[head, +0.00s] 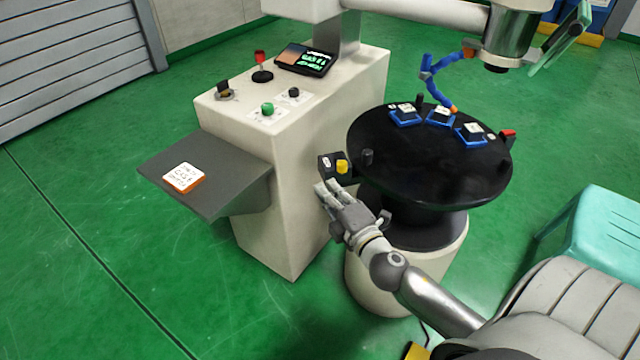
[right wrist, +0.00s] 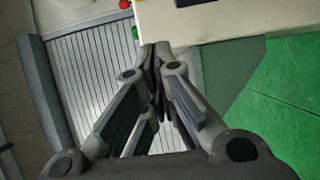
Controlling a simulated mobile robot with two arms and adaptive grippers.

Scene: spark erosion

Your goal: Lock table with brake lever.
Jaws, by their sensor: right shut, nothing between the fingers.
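The round black table (head: 440,170) stands on a pale cylindrical base. A red-tipped part (head: 507,134) sticks out at its right edge. A black block with a yellow knob (head: 342,166) sits by its left edge, beside the cabinet. I cannot tell for certain which of these is the brake lever. My right gripper (head: 325,190) is just below and in front of the black block, at the table's left side. It is shut and empty; its closed fingers (right wrist: 156,55) show in the right wrist view. My left gripper is not in view.
A pale control cabinet (head: 290,190) with buttons stands left of the table, with a grey shelf (head: 215,195) on its side. Blue-based blocks (head: 438,118) sit on the table under a blue hose (head: 445,65). A teal stool (head: 600,235) stands at right.

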